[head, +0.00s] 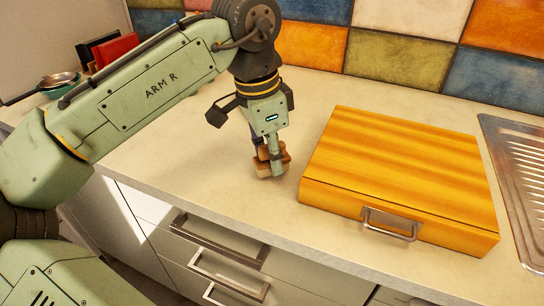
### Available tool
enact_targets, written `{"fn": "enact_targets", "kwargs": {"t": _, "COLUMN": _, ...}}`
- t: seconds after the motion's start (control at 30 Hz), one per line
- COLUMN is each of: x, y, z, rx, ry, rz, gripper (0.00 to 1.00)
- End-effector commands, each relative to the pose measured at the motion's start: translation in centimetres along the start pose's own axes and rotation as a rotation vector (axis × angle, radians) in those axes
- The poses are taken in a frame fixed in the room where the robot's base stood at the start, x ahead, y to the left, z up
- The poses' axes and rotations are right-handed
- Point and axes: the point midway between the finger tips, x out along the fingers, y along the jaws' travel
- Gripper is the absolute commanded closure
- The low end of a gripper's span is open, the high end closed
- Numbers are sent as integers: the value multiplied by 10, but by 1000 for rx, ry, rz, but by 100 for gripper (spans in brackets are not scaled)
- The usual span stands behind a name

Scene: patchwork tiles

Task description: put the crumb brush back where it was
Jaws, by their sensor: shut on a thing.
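My gripper (268,158) points down over the countertop, just left of a wooden box. It is shut on the crumb brush (266,172), a small tan and brown wooden piece. The brush is low, at or close above the counter surface; I cannot tell whether it touches. The fingers hide part of it. The wooden box (400,165) is yellow-orange with a metal handle (390,224) on its front, and it is closed.
The pale countertop (190,180) is clear around my gripper. A metal drainer (525,170) lies at the right. A pan (58,80) and a red thing (116,48) stand at the back left. Drawers with handles (220,240) are below the front edge.

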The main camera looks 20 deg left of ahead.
Motion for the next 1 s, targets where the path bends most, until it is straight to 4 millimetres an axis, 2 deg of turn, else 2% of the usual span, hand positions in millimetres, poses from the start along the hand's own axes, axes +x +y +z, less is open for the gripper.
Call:
{"fn": "enact_targets", "kwargs": {"t": 0.1, "x": 9, "y": 0, "z": 1, "rx": 0, "ry": 0, "rz": 0, "gripper": 100}}
{"fn": "enact_targets", "kwargs": {"t": 0.43, "x": 12, "y": 0, "z": 2, "rx": 1, "ry": 2, "rz": 1, "gripper": 100}}
{"fn": "enact_targets", "kwargs": {"t": 0.47, "x": 12, "y": 0, "z": 2, "rx": 1, "ry": 2, "rz": 0, "gripper": 76}}
{"fn": "enact_targets", "kwargs": {"t": 0.5, "x": 12, "y": 0, "z": 2, "rx": 1, "ry": 1, "rz": 0, "gripper": 73}}
{"fn": "enact_targets", "kwargs": {"t": 0.77, "x": 12, "y": 0, "z": 2, "rx": 1, "ry": 1, "rz": 0, "gripper": 56}}
{"fn": "enact_targets", "kwargs": {"t": 1.0, "x": 12, "y": 0, "z": 2, "rx": 1, "ry": 1, "rz": 0, "gripper": 56}}
